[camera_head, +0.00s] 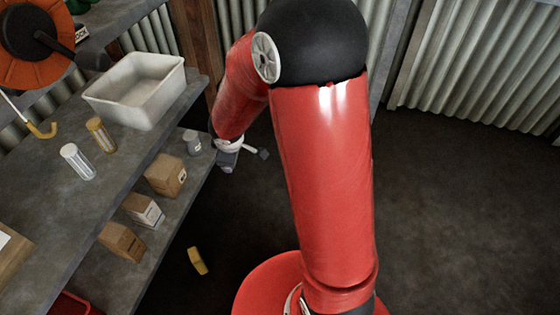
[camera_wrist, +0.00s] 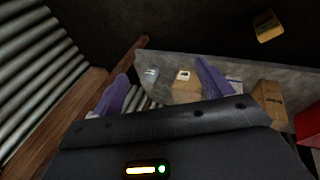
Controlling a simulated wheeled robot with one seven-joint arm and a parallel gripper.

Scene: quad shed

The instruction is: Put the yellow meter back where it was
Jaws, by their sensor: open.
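The yellow meter (camera_head: 197,260) seems to be the small yellow block lying on the dark floor, to the right of the lower shelf. It also shows at the top right of the wrist view (camera_wrist: 267,27), with a dark face patch. My gripper (camera_wrist: 162,88) is open with two purple fingers apart and nothing held between them. In the head view my gripper (camera_head: 248,151) is partly hidden by my arm, near the far end of the lower shelf and well away from the meter.
The lower shelf (camera_head: 166,228) holds a grey canister (camera_head: 191,143) and several brown and white boxes (camera_head: 165,175). The upper bench (camera_head: 40,205) carries a white tub (camera_head: 137,90), a clear cylinder (camera_head: 77,162) and an amber cylinder (camera_head: 101,134). Floor at right is clear.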

